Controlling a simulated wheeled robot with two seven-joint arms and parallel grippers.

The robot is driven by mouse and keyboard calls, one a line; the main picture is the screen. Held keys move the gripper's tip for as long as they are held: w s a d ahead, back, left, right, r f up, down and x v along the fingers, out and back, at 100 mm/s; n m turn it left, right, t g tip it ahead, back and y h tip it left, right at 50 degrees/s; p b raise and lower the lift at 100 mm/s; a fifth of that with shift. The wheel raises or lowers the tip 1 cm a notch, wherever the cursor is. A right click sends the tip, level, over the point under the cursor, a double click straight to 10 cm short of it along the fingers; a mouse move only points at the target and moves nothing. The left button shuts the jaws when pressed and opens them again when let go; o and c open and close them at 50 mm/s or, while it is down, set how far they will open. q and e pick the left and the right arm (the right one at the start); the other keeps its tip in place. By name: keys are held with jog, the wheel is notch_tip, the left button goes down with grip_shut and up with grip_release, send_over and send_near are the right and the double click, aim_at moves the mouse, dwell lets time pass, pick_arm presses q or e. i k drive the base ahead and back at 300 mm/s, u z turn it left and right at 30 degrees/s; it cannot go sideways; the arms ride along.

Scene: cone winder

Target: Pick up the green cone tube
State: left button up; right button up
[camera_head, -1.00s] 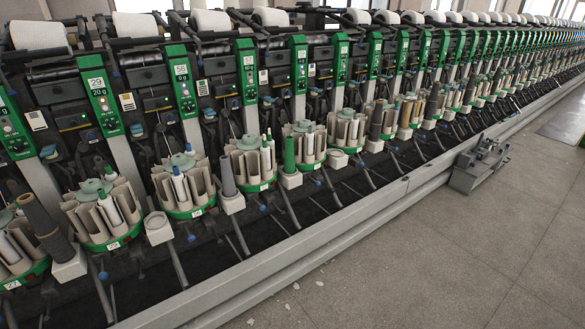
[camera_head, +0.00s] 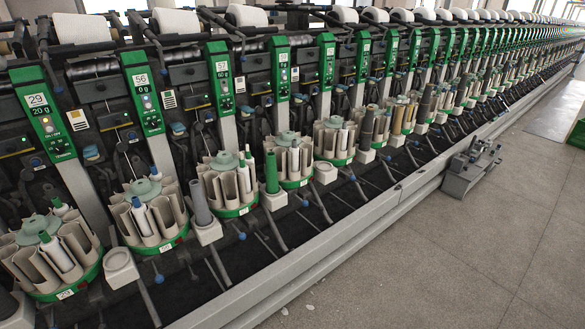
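The green cone tube (camera_head: 271,173) stands upright on a pale square holder (camera_head: 274,201) in the lower row of the winder, left of the picture's middle. It is between two round magazines with green bases. A grey cone tube (camera_head: 200,203) stands on another holder to its left. Neither of my grippers shows in the head view.
The long winder (camera_head: 330,80) runs from the near left to the far right. A grey rail (camera_head: 350,231) edges its front. A grey wheeled unit (camera_head: 468,170) stands at the rail.

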aim_at(272, 183)
jog(key=u, duration=0.3)
jog(key=i, duration=0.75)
jog(key=u, duration=0.65)
